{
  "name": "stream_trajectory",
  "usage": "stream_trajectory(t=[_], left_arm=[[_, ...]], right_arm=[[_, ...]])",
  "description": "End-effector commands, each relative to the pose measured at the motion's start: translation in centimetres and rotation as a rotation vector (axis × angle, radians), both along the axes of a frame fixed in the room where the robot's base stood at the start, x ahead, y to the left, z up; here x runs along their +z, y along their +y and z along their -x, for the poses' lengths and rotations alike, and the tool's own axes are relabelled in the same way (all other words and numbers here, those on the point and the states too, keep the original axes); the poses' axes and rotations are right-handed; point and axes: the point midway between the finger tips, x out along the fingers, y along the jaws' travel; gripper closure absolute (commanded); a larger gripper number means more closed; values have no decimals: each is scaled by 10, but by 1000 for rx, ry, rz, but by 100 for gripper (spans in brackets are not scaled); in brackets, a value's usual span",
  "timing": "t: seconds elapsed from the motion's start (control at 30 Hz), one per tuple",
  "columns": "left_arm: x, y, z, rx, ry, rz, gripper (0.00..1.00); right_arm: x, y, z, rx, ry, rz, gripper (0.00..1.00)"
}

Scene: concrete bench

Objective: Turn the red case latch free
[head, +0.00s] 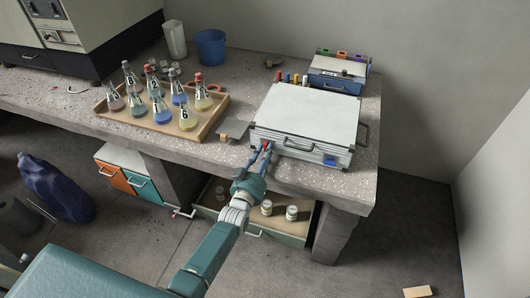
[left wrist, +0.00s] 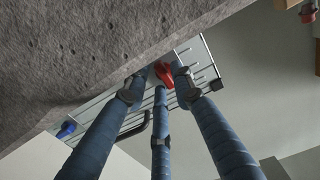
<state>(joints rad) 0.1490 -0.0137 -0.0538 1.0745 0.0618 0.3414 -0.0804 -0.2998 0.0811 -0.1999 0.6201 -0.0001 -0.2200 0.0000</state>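The case (head: 306,112) is a flat box with a pale lid and metallic sides, lying shut near the bench's front edge. Its red latch (head: 265,146) is on the front, left of the handle (head: 298,146); a blue latch (head: 330,161) is to the right. My left gripper (head: 261,154) is at the red latch. In the left wrist view, its three blue fingers converge around the red latch (left wrist: 182,84), which is partly hidden by them. Whether the fingertips press on it I cannot tell. The blue latch (left wrist: 66,130) also shows there. My right gripper is not in view.
A wooden tray (head: 215,117) with several flasks stands to the left on the bench (head: 361,182). A blue box (head: 338,78) is behind the case. An open drawer (head: 269,232) holding jars is below the bench edge, near my left arm.

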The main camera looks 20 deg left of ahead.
Motion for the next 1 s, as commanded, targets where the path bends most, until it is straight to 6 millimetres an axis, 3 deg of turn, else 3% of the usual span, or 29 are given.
stream_trajectory(t=[0.33,0.8,1.0], left_arm=[[2,1,9,1,-4,1,76],[1,4,100,0,-2,0,76],[2,4,117,0,-3,0,76]], right_arm=[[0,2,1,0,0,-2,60],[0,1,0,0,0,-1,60],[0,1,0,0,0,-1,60]])
